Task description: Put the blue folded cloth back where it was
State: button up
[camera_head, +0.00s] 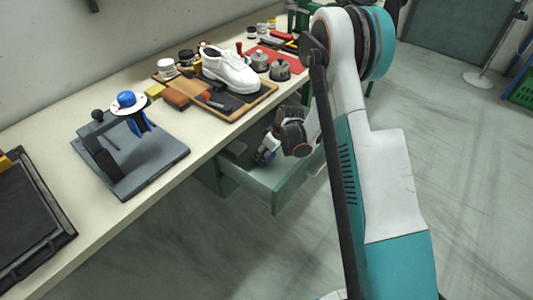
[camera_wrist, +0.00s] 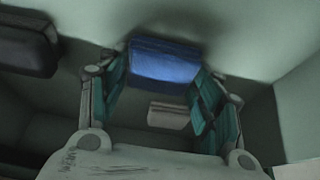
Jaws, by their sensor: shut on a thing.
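The blue folded cloth (camera_wrist: 164,64) is between the two fingers of my gripper (camera_wrist: 163,80) in the wrist view. The fingers are shut on its sides. The cloth is inside the open green drawer (camera_head: 277,190) under the bench. I cannot tell whether the cloth touches the drawer floor.
A pale block (camera_wrist: 169,115) lies in the drawer near the cloth. A dark object (camera_wrist: 28,50) is at the drawer's left in the wrist view. Drawer walls are close by. On the bench above stand a white shoe (camera_head: 229,70) on a tray and a grey stand (camera_head: 130,160).

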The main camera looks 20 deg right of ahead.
jog(key=shift+f, duration=0.1)
jog(key=o, duration=1)
jog(key=shift+c, duration=0.2)
